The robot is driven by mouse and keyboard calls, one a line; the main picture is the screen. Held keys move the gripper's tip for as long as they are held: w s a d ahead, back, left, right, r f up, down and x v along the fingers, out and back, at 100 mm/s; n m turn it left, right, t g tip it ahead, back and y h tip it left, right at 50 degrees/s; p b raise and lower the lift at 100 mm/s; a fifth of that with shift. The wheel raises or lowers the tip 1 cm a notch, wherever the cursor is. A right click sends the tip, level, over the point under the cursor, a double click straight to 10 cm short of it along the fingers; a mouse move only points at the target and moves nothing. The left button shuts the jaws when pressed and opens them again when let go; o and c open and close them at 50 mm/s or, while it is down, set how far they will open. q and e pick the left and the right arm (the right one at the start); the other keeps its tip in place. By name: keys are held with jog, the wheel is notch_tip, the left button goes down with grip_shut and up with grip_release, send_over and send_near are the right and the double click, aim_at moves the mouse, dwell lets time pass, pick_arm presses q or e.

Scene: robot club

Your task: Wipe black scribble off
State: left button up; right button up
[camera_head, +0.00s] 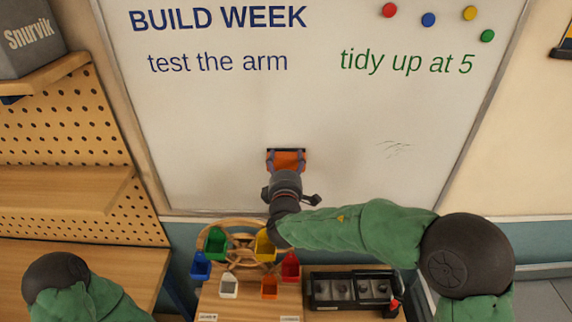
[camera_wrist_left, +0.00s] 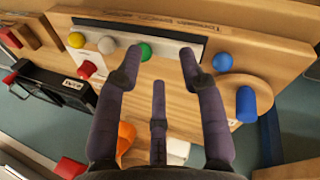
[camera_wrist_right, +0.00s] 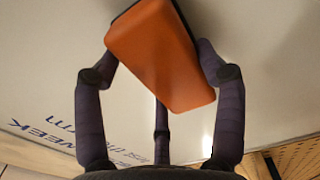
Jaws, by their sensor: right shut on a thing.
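My right gripper (camera_head: 287,165) is shut on an orange eraser (camera_head: 288,157) with a dark blue edge, left of and slightly below the scribble. In the right wrist view the eraser (camera_wrist_right: 160,50) sits tilted between the fingers. I cannot tell whether it touches the board. My left gripper (camera_wrist_left: 158,65) is open and empty in its wrist view, above a wooden bench; the head view shows only my left arm at the bottom left.
Blue and green writing (camera_head: 218,18) and several round magnets (camera_head: 428,20) are higher on the board. Below stand a wooden wheel with coloured bins (camera_head: 215,243) and a black device (camera_head: 350,290). A pegboard shelf (camera_head: 60,190) is at left.

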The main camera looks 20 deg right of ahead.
pick_arm(q)
jog(key=shift+f, duration=0.15)
pick_arm(e)
jog(key=shift+w, duration=0.15)
